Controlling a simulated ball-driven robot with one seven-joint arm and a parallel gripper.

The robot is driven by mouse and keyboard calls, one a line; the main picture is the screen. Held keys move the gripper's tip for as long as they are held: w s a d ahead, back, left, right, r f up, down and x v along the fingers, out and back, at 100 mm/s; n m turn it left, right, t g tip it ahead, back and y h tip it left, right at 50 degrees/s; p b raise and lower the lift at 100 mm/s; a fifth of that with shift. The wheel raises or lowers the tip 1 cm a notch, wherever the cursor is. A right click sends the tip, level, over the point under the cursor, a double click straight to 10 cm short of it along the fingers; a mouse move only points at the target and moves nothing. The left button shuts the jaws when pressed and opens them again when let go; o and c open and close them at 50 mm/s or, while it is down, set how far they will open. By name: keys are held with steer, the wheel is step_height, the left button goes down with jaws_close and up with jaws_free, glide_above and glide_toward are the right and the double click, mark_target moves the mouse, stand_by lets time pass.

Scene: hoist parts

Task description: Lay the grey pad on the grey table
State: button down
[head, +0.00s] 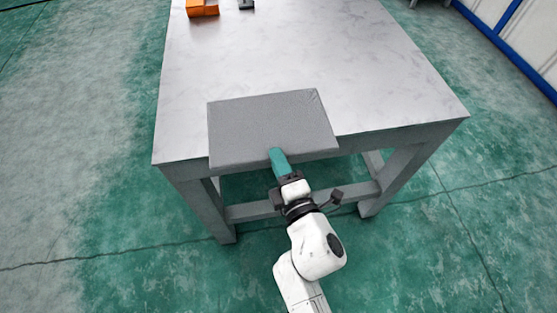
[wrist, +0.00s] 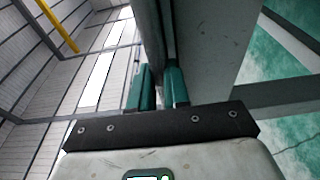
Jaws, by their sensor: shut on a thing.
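The grey pad (head: 265,128) is a flat, rectangular slab at the front edge of the grey table (head: 300,50) in the head view. It looks roughly level, and most of it lies over the tabletop, with its near edge sticking out past the table's front edge. I cannot tell whether its underside touches the table. My gripper (head: 279,160) is shut on the pad's near edge, its teal fingers coming from the front. In the wrist view, my gripper (wrist: 162,88) shows both teal fingers close together. The pad's far underside is hidden in the head view.
An orange block (head: 202,8) and a small dark grey part (head: 246,4) stand at the table's far end. The middle and right of the tabletop are clear. Table legs and a low crossbar (head: 250,211) are near my arm.

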steer(key=c, duration=1.1)
jaws_free()
steer(key=p+v, duration=0.2)
steer(key=v, duration=1)
steer(key=shift+d, duration=0.1)
